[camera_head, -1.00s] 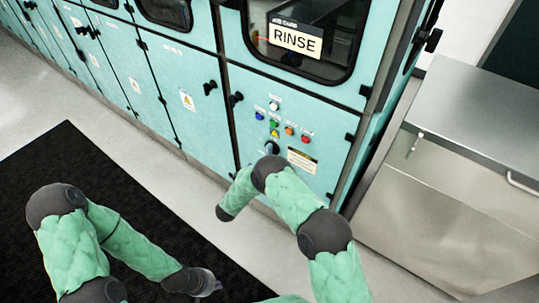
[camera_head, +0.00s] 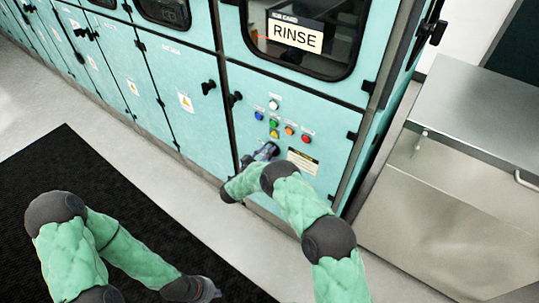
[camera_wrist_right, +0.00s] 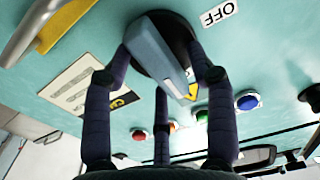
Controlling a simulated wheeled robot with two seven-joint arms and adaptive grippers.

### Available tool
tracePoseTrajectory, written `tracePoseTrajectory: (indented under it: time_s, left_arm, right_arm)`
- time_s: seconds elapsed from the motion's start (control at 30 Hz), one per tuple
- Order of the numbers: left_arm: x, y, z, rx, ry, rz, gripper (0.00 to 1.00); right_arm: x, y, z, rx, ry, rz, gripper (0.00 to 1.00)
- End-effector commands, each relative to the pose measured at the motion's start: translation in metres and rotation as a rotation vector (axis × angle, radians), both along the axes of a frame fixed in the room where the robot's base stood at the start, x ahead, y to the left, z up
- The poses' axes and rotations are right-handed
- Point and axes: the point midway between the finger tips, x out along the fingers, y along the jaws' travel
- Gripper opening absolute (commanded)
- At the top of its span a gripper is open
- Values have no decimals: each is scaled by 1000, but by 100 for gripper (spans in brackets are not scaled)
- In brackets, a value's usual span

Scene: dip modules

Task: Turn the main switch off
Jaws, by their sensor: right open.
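The main switch (camera_wrist_right: 150,45) is a large knob with a dark round base and a grey-blue bar handle, with a yellow mark near its end, in the right wrist view. A white OFF label (camera_wrist_right: 220,13) sits beside it. My right gripper (camera_wrist_right: 166,75) is open, its dark fingers spread around the handle; whether they touch it I cannot tell. In the head view my right gripper (camera_head: 266,151) is at the lower panel and largely covers the switch. My left gripper (camera_head: 209,289) hangs low over the black mat; its fingers are too unclear to judge.
Coloured buttons (camera_head: 274,124) sit just above the switch, and a warning label (camera_head: 303,161) is to its right. The RINSE window (camera_head: 295,37) is higher up. A steel cabinet (camera_head: 440,215) stands at the right. Open floor and the mat (camera_head: 60,160) lie left.

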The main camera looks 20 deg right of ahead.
Motion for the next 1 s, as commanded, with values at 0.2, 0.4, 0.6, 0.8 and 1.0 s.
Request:
tracePoseTrajectory:
  time_s: [0.2, 0.4, 0.6, 0.8, 1.0]
  left_arm:
    - [0, 0, -4, 0, 0, 0, 0]
    - [0, 0, -3, 0, 0, 0, 0]
    - [0, 0, -3, 0, 0, 0, 0]
    - [0, 0, -3, 0, 0, 0, 0]
    - [0, 0, -2, 0, 0, 0, 0]
  right_arm:
    - [7, -9, 0, 0, 0, 1, 57]
    - [7, -10, 1, 0, 0, 1, 57]
    - [7, -9, 0, 0, 0, 1, 14]
    - [7, -9, 0, -1, 1, 1, 0]
    - [7, -9, 1, -20, 25, 1, 0]
